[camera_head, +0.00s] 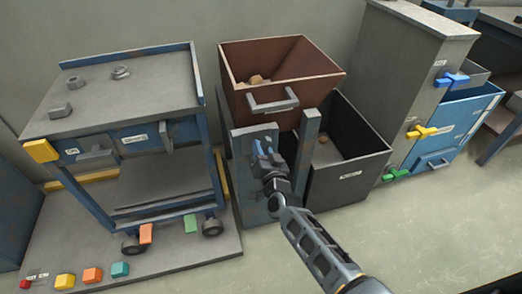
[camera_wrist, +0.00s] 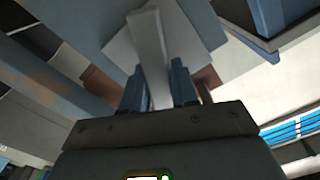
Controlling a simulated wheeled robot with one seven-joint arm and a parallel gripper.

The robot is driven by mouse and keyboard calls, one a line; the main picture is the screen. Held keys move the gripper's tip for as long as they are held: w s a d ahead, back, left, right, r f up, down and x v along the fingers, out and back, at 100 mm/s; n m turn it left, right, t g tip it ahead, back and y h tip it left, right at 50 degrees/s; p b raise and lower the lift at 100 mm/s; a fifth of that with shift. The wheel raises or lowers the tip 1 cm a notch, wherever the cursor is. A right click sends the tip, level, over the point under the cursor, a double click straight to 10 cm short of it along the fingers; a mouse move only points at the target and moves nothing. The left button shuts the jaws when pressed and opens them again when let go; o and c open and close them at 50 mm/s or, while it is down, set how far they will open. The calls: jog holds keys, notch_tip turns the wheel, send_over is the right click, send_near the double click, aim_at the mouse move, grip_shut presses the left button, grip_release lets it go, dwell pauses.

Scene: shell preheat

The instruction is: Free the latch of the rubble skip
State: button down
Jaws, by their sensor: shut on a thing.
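The rubble skip (camera_head: 262,68) is a rust-brown open bin with a grey front handle (camera_head: 272,102) and a few lumps inside. It sits level between two blue-grey posts. My gripper (camera_head: 263,148) is at the front of the left post, below the skip. In the wrist view my gripper's blue fingers (camera_wrist: 158,88) are shut on a pale grey bar (camera_wrist: 148,38), which I take to be the latch. In the head view the gripper hides most of the latch.
A blue wheeled bench (camera_head: 130,98) stands at left. A grey cabinet (camera_head: 408,55) with coloured handles stands at right. Coloured blocks (camera_head: 92,275) lie on the platform at lower left. The front-right floor is clear.

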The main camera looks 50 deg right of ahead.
jog(key=m, duration=0.2)
jog(key=m+b, duration=0.1)
jog(key=m, duration=0.1)
jog(key=m+b, duration=0.1)
jog(key=m, duration=0.1)
jog(key=shift+s+d+f, duration=0.1)
jog(key=shift+s+f, duration=0.05)
jog(key=shift+f, duration=0.25)
jog(key=m+b, duration=0.1)
jog(key=m, duration=0.5)
jog(key=shift+f+b, duration=0.2)
jog(key=shift+b, duration=0.15)
jog(key=shift+d, duration=0.1)
jog(key=c, duration=1)
grip_release()
jog(key=shift+o, duration=0.2)
jog(key=shift+s, duration=0.1)
jog(key=v, duration=0.7)
jog(key=shift+s+a, duration=0.25)
jog(key=shift+s, duration=0.05)
